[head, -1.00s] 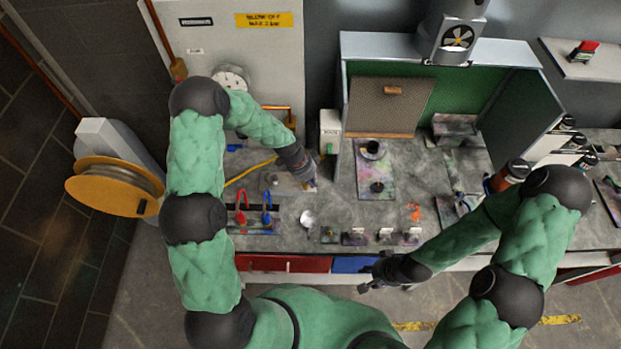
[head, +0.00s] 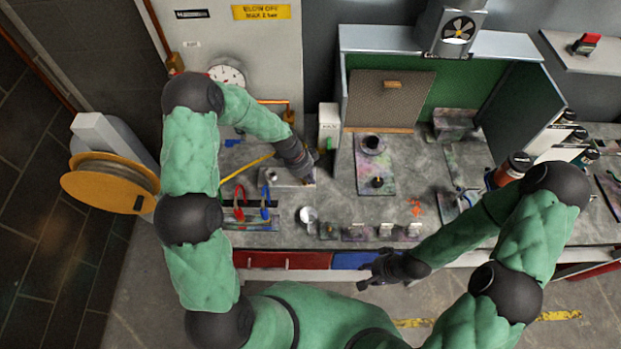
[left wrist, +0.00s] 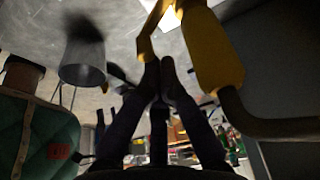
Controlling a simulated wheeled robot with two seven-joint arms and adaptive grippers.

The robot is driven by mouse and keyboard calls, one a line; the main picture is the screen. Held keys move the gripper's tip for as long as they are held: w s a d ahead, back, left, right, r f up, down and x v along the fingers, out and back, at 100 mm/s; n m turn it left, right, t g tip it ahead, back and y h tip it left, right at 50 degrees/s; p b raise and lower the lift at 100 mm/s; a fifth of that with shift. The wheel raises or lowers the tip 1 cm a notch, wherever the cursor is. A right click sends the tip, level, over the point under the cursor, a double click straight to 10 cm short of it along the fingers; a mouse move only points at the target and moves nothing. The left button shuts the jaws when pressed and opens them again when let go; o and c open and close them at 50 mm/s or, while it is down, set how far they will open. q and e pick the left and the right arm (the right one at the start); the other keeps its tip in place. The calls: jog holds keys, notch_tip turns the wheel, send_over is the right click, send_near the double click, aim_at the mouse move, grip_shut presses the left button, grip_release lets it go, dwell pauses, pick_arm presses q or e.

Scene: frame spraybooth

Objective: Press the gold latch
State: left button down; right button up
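My left gripper (head: 306,180) reaches down over a small metal block (head: 285,180) on the bench. In the left wrist view its two dark fingers (left wrist: 160,72) lie together at the tips, with nothing seen between them. A gold bent piece (left wrist: 150,42), apparently the latch, is right at the fingertips; I cannot tell whether they touch. A thicker yellow part (left wrist: 215,60) stands just right of it. In the head view the gripper hides the latch. My right gripper (head: 368,278) hangs at the bench's front edge, fingers apart and empty.
A rack with red and blue hooked items (head: 250,205) and a small cup (head: 308,216) stand in front of the left gripper. A yellow rod (head: 247,171) lies to its left. The spray booth (head: 440,85) is further right.

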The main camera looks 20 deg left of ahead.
pick_arm(q)
jog(key=shift+s+a+f, duration=0.1)
pick_arm(e)
jog(key=shift+f, duration=0.3)
pick_arm(q)
jog(key=s+a+m+g+b, duration=0.1)
jog(key=m+b, duration=0.1)
jog(key=m, duration=0.1)
jog(key=s+a+m+g+b, duration=0.1)
jog(key=a+m+b, duration=0.1)
jog(key=m, duration=0.1)
jog(key=s+a+m+g+b, duration=0.1)
jog(key=m+b, duration=0.1)
jog(key=m, duration=0.1)
jog(key=shift+a+m+y+b, duration=0.15)
jog(key=shift+m+y+b, duration=0.2)
jog(key=shift+m+y, duration=0.05)
pick_arm(e)
notch_tip(320, 180, down, 6)
jog(key=shift+f, duration=0.15)
pick_arm(q)
jog(key=shift+s+a, duration=0.1)
jog(key=shift+s, duration=0.05)
jog(key=shift+s+a, duration=0.25)
jog(key=shift+s, duration=0.3)
